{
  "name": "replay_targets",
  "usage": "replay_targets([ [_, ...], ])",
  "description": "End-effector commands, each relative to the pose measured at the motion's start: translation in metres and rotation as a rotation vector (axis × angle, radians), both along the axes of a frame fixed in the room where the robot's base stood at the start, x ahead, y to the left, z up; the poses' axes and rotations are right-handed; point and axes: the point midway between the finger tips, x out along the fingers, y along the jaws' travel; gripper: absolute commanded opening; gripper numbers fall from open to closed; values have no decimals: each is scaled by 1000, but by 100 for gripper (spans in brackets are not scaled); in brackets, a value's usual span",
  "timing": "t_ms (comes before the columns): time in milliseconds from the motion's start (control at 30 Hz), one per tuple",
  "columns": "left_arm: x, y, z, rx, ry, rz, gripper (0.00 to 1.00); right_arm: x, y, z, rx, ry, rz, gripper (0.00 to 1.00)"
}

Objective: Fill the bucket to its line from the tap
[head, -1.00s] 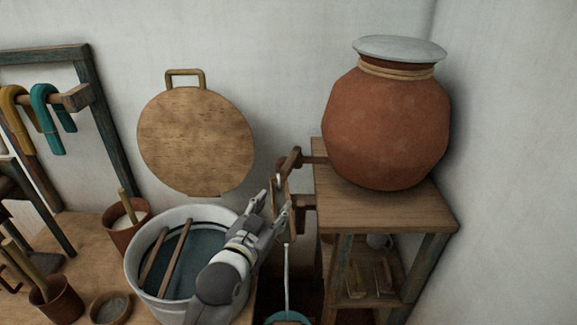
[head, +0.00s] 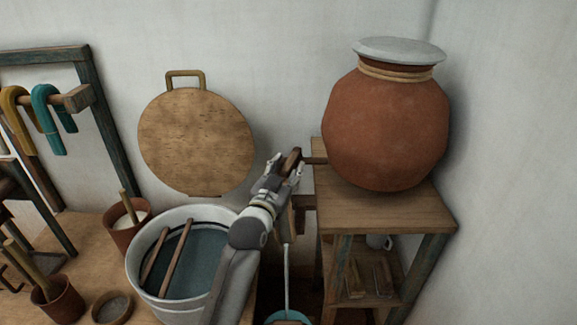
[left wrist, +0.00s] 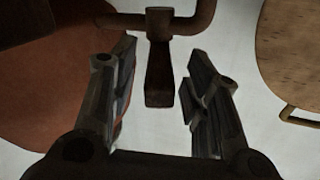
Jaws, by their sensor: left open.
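The tap, a brown wooden one, comes out of the left side of the clay pot (head: 385,130). Its handle (head: 291,160) shows between the fingertips of my left gripper (head: 283,168). In the left wrist view the tap handle (left wrist: 160,75) stands between the two open fingers (left wrist: 158,90), with a gap on each side. Below the tap, the teal bucket (head: 288,316) shows only its rim at the bottom edge. A thin pale upright line rises from it; I cannot tell whether it is a bail or water. The bucket's line and water level are hidden. My right gripper is not in view.
The pot stands on a wooden shelf stand (head: 390,212) at right. A pale tub (head: 140,282) with dark liquid and two sticks stands under my left arm. A round wooden board (head: 196,140) is on the wall. Small clay cups (head: 62,303) stand at left.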

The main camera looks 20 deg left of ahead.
Motion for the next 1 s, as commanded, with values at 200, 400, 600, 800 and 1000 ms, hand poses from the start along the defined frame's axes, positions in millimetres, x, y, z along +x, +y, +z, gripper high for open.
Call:
replay_targets([
  [200, 14, -1, 0, 0, 1, 0, 43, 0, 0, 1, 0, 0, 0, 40],
  [400, 15, -1, 0, 0, 0, 0, 43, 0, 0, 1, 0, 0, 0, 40],
  [600, 15, -1, 0, 0, 1, 0, 32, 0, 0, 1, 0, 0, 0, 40],
  [800, 15, -1, 0, 0, 1, 0, 6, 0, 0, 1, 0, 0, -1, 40],
  [1000, 15, -1, 0, 0, 1, 0, 0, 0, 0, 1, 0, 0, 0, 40],
])
